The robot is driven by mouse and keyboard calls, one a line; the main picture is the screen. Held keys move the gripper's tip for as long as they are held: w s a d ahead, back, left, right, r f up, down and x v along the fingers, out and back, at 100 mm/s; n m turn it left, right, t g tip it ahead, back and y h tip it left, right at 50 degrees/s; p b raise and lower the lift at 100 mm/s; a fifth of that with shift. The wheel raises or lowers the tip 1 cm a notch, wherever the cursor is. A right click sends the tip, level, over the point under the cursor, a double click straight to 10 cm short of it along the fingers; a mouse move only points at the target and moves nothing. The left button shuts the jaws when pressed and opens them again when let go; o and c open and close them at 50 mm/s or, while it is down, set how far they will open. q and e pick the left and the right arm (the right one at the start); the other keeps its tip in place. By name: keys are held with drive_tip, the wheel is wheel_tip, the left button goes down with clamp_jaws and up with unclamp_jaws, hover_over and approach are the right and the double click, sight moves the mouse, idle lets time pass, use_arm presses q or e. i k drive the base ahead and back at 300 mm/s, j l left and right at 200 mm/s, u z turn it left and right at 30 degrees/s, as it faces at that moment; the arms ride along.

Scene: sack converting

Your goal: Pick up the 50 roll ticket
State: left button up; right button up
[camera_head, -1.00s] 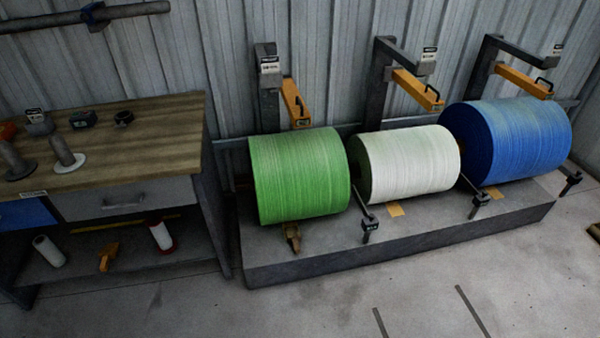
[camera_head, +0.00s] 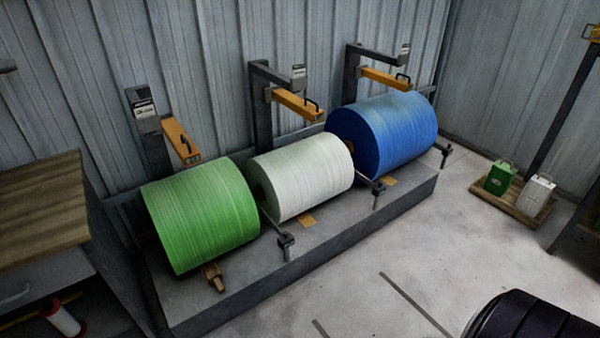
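Two small tan cards lie on the grey plinth, one (camera_head: 307,222) in front of the white roll (camera_head: 302,178) and one (camera_head: 390,181) in front of the blue roll (camera_head: 385,135). They may be tickets, but any print on them is too small to read. A brownish piece (camera_head: 213,277) sits in front of the green roll (camera_head: 202,215); I cannot tell what it is. Small labels on the posts, such as the one (camera_head: 145,110) behind the green roll, are also unreadable. Neither of my grippers is in view.
The plinth (camera_head: 345,237) carries the three rolls, with orange arms (camera_head: 298,105) on posts behind them. A wooden-topped bench (camera_head: 40,210) stands left. Green (camera_head: 499,177) and white (camera_head: 537,192) cans stand on a pallet at right. A dark banded shape (camera_head: 515,320) is lower right. Floor between is clear.

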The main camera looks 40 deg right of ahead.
sight(405, 47)
drive_tip(key=z, duration=1.75)
drive_tip(key=i+l+u, duration=0.1)
drive_tip(key=i, duration=0.45)
drive_tip(key=i+l, duration=0.25)
drive_tip(key=i, duration=0.25)
drive_tip(key=i+l+u, duration=0.15)
drive_tip(key=i, duration=0.35)
drive_tip(key=i+l+u, duration=0.1)
drive_tip(key=i+l, duration=0.15)
drive_tip(key=i, duration=0.3)
